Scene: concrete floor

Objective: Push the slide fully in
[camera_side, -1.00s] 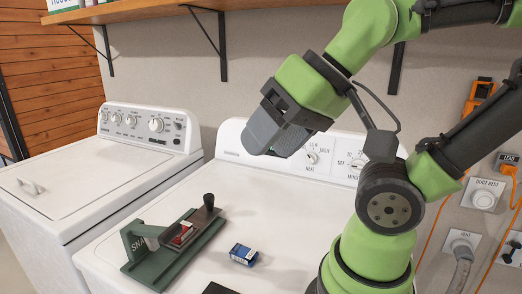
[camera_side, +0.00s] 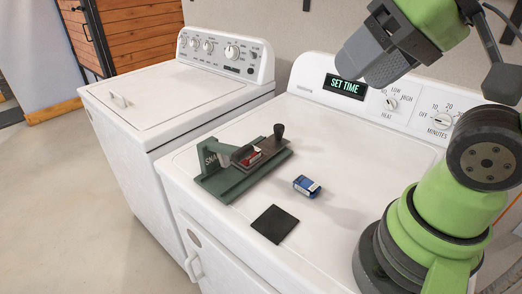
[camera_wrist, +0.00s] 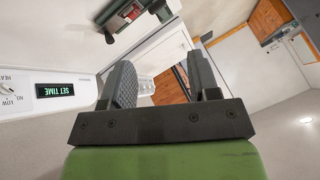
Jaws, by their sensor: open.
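A dark green fixture (camera_side: 226,185) with an upright plate marked with partly hidden lettering sits on the white dryer top. A slide with a dark upright knob (camera_side: 278,131) lies along its rail, the knob at the end away from the upright. A small red piece (camera_side: 251,158) sits between the upright and the knob. Its exact seating is too small to tell. My gripper (camera_side: 352,68) is open and empty, raised behind and to the right of the fixture, apart from it.
A small blue box (camera_side: 306,186) and a black square pad (camera_side: 275,223) lie on the dryer top (camera_side: 345,200) to the right of and in front of the fixture. The control panel with a lit SET TIME display (camera_side: 345,86) stands behind. A washer (camera_side: 135,105) stands at left.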

